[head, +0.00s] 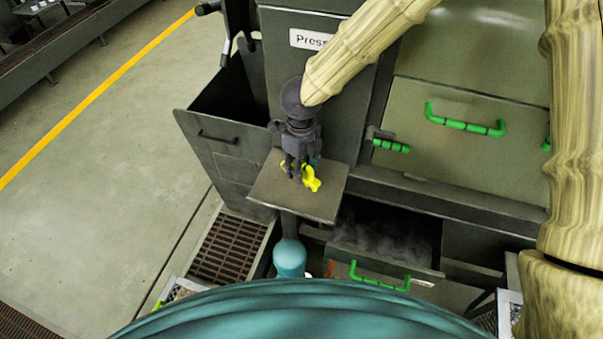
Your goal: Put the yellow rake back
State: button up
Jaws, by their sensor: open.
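The yellow rake (311,181) lies on a small grey tray-like shelf (318,208) on the front of the machine. Only part of the rake shows, as bright yellow pieces. My gripper (294,177) points down over the shelf, right at the rake, and its dark fingers cover part of it. The fingers are open. Whether they touch the rake I cannot tell.
Left of the shelf is a grey open-topped bin (213,145). A hatch with a green handle (465,125) is at right. Below, an open drawer has a green handle (379,277), near a teal rounded object (289,257). Open floor (110,210) lies left.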

notch_tip(320, 180, up, 9)
jog(key=shift+f+b, duration=0.15)
jog(key=shift+b, duration=0.65)
